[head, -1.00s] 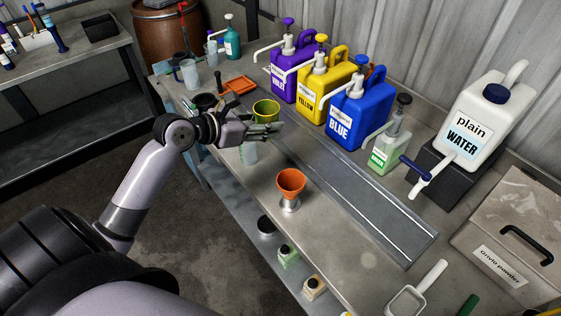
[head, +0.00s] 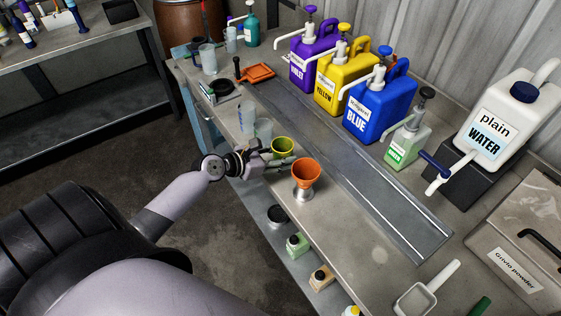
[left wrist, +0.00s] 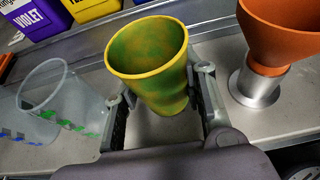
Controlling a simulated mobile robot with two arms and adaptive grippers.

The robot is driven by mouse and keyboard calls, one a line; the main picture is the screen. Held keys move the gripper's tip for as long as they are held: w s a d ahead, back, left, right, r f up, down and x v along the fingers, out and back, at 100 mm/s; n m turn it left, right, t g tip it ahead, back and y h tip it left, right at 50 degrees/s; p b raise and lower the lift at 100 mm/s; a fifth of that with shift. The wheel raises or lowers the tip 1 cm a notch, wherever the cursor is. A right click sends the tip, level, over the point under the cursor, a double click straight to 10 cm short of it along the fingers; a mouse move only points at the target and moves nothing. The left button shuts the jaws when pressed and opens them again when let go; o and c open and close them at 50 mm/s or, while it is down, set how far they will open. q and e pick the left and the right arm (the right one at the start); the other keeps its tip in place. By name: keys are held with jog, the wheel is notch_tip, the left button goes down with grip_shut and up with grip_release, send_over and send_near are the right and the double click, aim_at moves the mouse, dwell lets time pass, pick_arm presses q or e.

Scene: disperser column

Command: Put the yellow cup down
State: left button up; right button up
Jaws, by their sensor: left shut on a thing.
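The yellow cup (head: 283,146), with green blotches inside, is between the fingers of my left gripper (head: 277,158). In the left wrist view the yellow cup (left wrist: 150,62) stands nearly upright, slightly tilted in the picture, with a finger on each side. My left gripper (left wrist: 162,112) is shut on it. The cup is over the front part of the bench (head: 345,232), left of the orange funnel. I cannot tell whether its base touches the bench. My right gripper is not in view.
The orange funnel (head: 306,172) on a metal stand is close on the right of the cup. Clear beakers (head: 264,130) stand close on the left. Violet, yellow and blue jugs (head: 380,108) line the back. The bench right of the funnel is clear up to the white scoop (head: 425,290).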

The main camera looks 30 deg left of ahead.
pick_arm(q)
jog(key=shift+f, duration=1.1)
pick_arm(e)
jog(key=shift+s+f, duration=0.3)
pick_arm(q)
jog(key=shift+f, duration=0.1)
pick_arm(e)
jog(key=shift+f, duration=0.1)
pick_arm(q)
jog(key=o, duration=0.8)
jog(key=shift+c, duration=0.2)
jog(key=shift+o, duration=0.9)
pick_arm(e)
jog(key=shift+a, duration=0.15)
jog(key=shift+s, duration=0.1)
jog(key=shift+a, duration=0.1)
pick_arm(q)
jog(key=shift+s, duration=0.1)
jog(key=b+v, duration=0.1)
jog(key=v, duration=1.1)
jog(key=shift+b, duration=0.35)
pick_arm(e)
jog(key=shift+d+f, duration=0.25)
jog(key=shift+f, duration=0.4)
